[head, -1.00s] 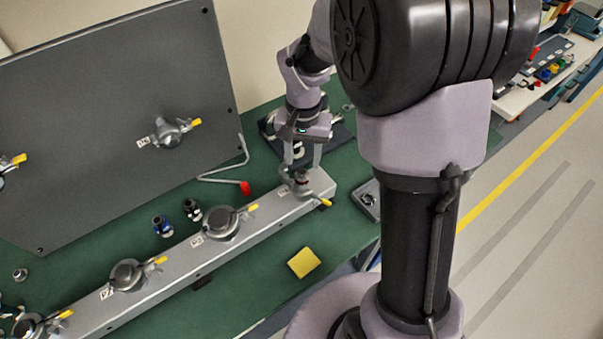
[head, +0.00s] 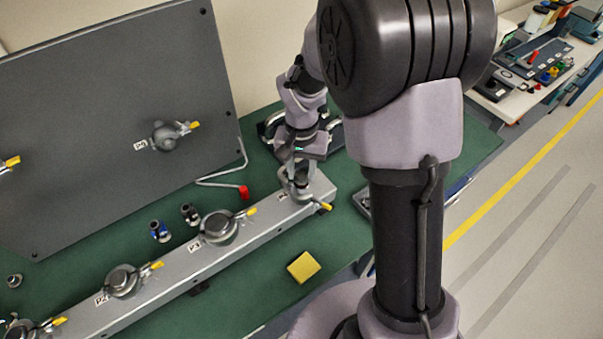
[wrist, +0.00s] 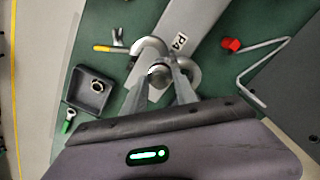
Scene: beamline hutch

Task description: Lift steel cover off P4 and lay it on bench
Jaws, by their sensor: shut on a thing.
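A curved clamp with a yellow handle (wrist: 103,48) lies around the cover and looks spread open. The fingers hide part of the cover. Whether it is clear of the port I cannot tell. The green bench (head: 252,282) lies around the rail.
Other clamped ports (head: 219,227) line the rail to the left. A bent rod with a red end (wrist: 231,44) lies beside P4. A dark square tray (wrist: 89,91) holds a nut. A yellow block (head: 303,267) sits in front. A grey panel (head: 110,110) stands behind.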

